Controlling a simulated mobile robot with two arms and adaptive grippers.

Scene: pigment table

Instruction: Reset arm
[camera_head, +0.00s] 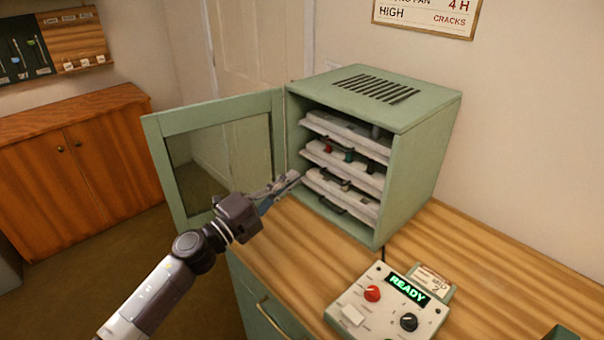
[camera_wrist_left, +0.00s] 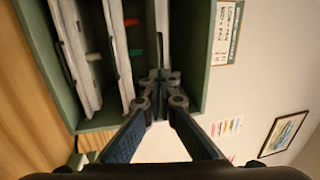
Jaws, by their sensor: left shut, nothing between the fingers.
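My left gripper (camera_head: 290,179) reaches in from the left and is just in front of the open side of a green cabinet (camera_head: 420,160). Its fingers are together with nothing between them. In the left wrist view the fingertips (camera_wrist_left: 160,84) meet in front of the cabinet's white trays (camera_wrist_left: 117,50). I cannot tell whether they touch a tray. In the head view the trays (camera_head: 340,190) are stacked on several levels, with dark handles and small coloured pieces. My right gripper is not in view.
The cabinet's glazed door (camera_head: 215,110) stands open to the left, close beside my left arm. A control box (camera_head: 385,308) reading READY sits on the wooden tabletop (camera_head: 480,245). A brown cupboard (camera_head: 80,150) stands at the far left. The tabletop right of the cabinet is clear.

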